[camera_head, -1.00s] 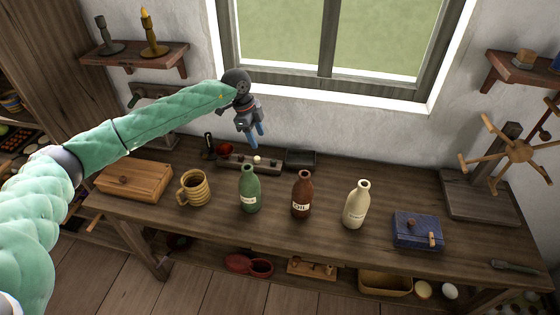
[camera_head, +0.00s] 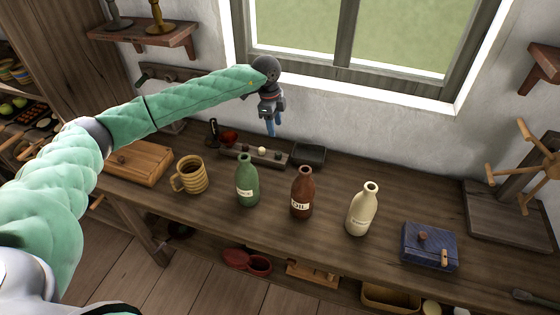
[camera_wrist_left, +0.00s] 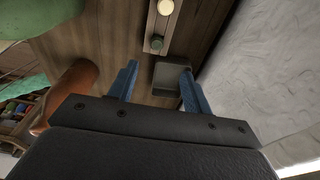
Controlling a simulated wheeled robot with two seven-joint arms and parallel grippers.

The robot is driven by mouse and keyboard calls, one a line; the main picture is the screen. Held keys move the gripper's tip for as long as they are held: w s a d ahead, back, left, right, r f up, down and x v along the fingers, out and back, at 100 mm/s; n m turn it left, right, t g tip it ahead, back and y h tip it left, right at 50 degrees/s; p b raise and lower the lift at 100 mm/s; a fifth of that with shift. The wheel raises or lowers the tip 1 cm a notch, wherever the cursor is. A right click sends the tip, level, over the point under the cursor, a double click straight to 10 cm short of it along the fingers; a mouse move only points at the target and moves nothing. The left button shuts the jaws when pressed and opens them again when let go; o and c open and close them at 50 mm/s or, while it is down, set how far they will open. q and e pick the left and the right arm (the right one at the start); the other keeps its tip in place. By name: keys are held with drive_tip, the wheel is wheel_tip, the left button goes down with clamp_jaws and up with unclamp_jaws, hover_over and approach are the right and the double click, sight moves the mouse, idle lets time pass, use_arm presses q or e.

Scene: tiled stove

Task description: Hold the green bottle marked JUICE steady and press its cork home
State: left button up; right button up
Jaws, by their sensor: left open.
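The green bottle (camera_head: 247,188) stands upright on the workbench, its mouth open and its small pale label unreadable. A wooden strip (camera_head: 242,155) behind it holds small stoppers: a cream one (camera_head: 262,150) and a dark green one (camera_head: 275,158) near its right end. My left gripper (camera_head: 271,130) hangs above the strip's right end, fingers downward, open and empty. In the left wrist view, the cream stopper (camera_wrist_left: 165,7) and green stopper (camera_wrist_left: 157,42) lie ahead of the fingers (camera_wrist_left: 157,84). My right gripper is not seen.
A brown OIL bottle (camera_head: 302,193) and a cream bottle (camera_head: 362,212) stand right of the green one. A ribbed mug (camera_head: 191,176) is to its left. A small dark tray (camera_head: 308,154) lies beside the strip; a blue box (camera_head: 430,246) is farther right.

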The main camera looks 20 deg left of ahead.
sight(279, 152)
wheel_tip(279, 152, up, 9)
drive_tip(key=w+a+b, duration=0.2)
drive_tip(key=b, duration=0.1)
use_arm(q)
wheel_tip(279, 152, down, 6)
drive_tip(key=shift+d+f+p, duration=0.1)
drive_tip(key=shift+d+p, duration=0.05)
drive_tip(key=shift+p, duration=0.6)
drive_tip(key=f+p, duration=0.2)
drive_tip(key=d+f, duration=0.1)
drive_tip(key=f, duration=0.1)
drive_tip(key=shift+s+f+p, duration=0.1)
drive_tip(key=shift+s+p, duration=0.2)
drive_tip(key=shift+p, duration=0.1)
drive_tip(key=shift+f, duration=0.45)
drive_tip(key=c, duration=1)
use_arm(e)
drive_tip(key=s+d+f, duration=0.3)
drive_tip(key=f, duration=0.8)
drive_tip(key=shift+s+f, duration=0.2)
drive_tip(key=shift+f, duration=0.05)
